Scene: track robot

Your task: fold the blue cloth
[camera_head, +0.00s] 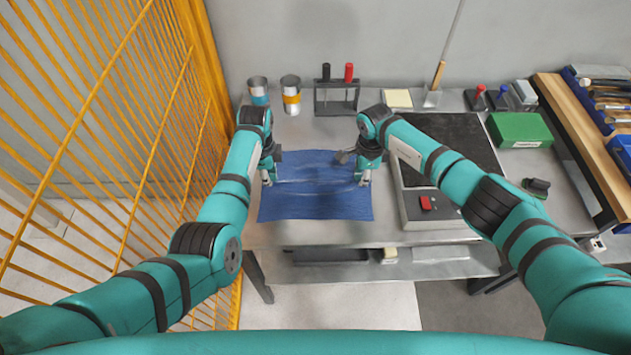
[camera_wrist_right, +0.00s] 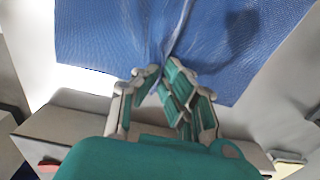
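The blue cloth (camera_head: 315,205) lies spread on the grey table, with a crease running across its middle between my two grippers. My left gripper (camera_head: 268,181) points down at the cloth's left edge; its fingers are small here, but the crease runs up to them and they appear closed on the edge. My right gripper (camera_head: 363,181) points down at the right edge. In the right wrist view, the fingertips (camera_wrist_right: 162,72) come together on the cloth (camera_wrist_right: 110,35), which gathers into ridges between them. The fingertips partly hide the pinched edge.
A grey device with a red button (camera_head: 426,203) and a dark mat (camera_head: 465,140) lie right of the cloth. Two metal cups (camera_head: 291,105) and a rack with black and red handles (camera_head: 337,97) stand behind. A yellow fence (camera_head: 190,100) borders the left.

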